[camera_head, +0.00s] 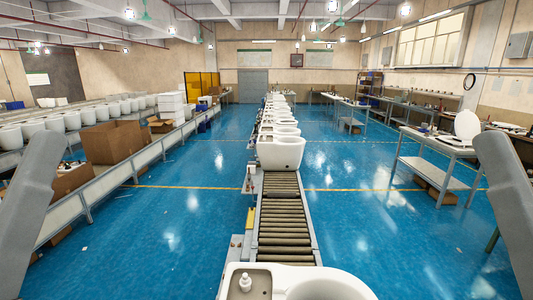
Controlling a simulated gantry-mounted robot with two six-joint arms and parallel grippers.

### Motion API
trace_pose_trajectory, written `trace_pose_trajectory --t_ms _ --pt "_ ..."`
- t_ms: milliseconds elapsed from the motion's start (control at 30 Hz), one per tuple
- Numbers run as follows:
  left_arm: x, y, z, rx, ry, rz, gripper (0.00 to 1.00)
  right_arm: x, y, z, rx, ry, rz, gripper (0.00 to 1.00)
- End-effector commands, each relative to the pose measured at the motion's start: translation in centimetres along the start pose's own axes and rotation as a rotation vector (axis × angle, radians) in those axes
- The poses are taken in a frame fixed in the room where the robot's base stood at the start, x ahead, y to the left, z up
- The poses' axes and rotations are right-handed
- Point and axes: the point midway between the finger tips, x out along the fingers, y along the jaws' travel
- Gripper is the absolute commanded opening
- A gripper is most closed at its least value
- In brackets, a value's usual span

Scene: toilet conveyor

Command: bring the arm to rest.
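My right arm (512,205) stands at the right edge in a near mirror pose. Only grey arm links show. Both grippers are outside the frame, so I cannot see their fingers or whether they hold anything. Neither arm touches anything that I can see.
A roller conveyor (284,215) runs ahead with a white toilet (282,152) on it. A workbench (435,150) stands right, cardboard boxes (113,142) left. Blue floor between is clear.

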Motion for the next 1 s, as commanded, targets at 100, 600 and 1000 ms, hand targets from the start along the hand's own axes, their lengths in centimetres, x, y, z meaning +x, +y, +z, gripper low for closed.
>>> trace_pose_trajectory --t_ms 100,600,1000 --pt "6.4 0.0 -5.9 0.000 0.000 0.000 0.71 6.4 0.0 -5.9 0.000 0.000 0.000 0.68" --pt "12.9 -0.1 -11.9 0.000 -0.001 -0.001 0.71 12.9 0.1 -11.9 0.000 -0.001 0.000 0.68" --pt "3.5 0.0 -3.2 0.000 -0.001 -0.001 0.71 3.5 0.0 -3.1 0.000 -0.001 0.000 0.68"
